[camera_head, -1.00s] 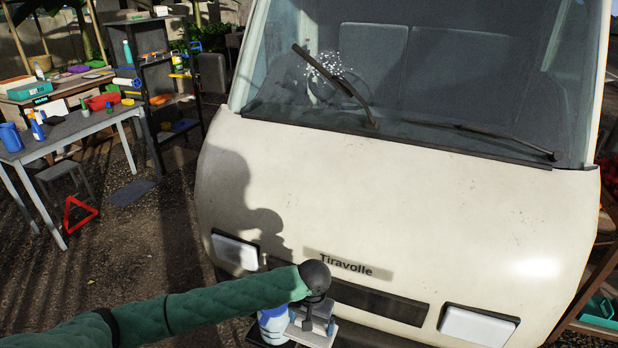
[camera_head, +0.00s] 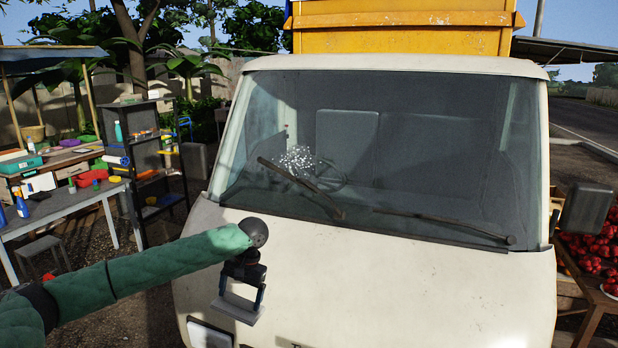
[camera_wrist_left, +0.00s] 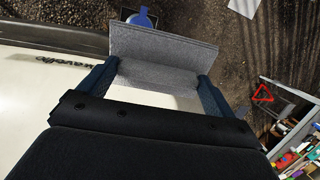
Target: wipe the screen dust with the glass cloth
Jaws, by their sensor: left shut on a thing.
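The truck's windscreen (camera_head: 400,140) fills the upper middle of the head view. A patch of white dust (camera_head: 297,158) lies on its left part, close to a raised wiper (camera_head: 310,190). My left gripper (camera_head: 241,293) is shut on the grey glass cloth (camera_head: 235,312), in front of the truck's white front panel, below and left of the dust. In the left wrist view the cloth (camera_wrist_left: 165,48) is a flat grey piece between the two fingertips. The cloth is apart from the windscreen. My right gripper is in neither view.
A second wiper (camera_head: 450,226) lies along the lower right of the glass. A mirror (camera_head: 586,209) sticks out at the right, near crates of red fruit. A grey table (camera_head: 60,212) and a shelf (camera_head: 150,165) stand at the left.

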